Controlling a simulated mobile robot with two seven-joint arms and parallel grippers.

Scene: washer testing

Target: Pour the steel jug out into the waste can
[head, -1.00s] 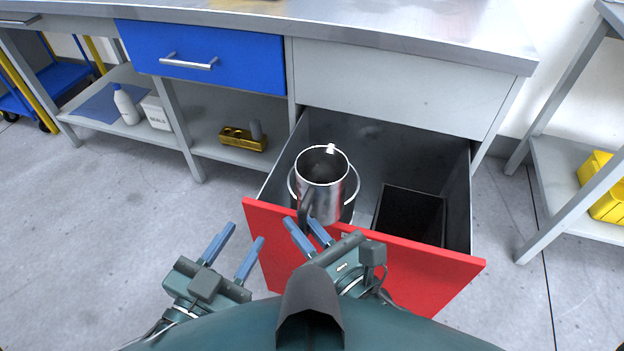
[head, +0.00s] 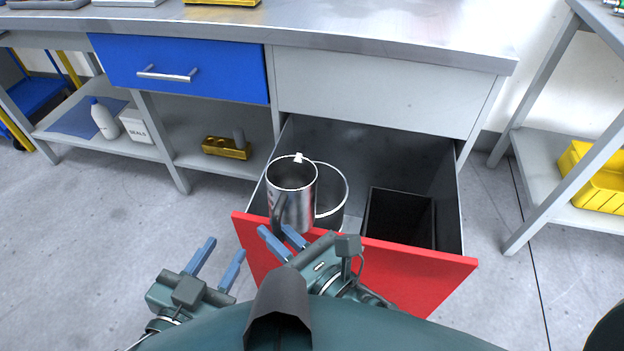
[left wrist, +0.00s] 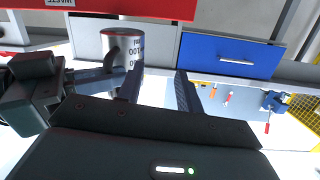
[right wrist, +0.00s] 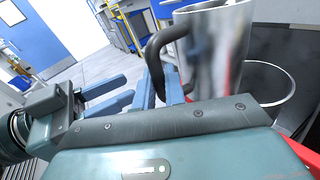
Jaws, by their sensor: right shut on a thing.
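The steel jug (head: 303,192) is upright or nearly so, held above the open drawer's front left; it also shows in the left wrist view (left wrist: 118,46) and the right wrist view (right wrist: 222,55). My right gripper (head: 277,230) is shut on its dark handle (right wrist: 157,50). The round waste can (head: 333,211), with a pale rim, stands in the drawer just right of the jug, which partly hides it. The jug's contents cannot be made out. My left gripper (head: 225,249) is open and empty, left of the red drawer front.
The open drawer (head: 445,262) has a red front and also holds a black square bin (head: 401,216) at right. The steel worktop (head: 400,38) and a closed blue drawer (head: 180,68) are behind. A shelf with a yellow bin (head: 597,178) stands at right. Floor at left is clear.

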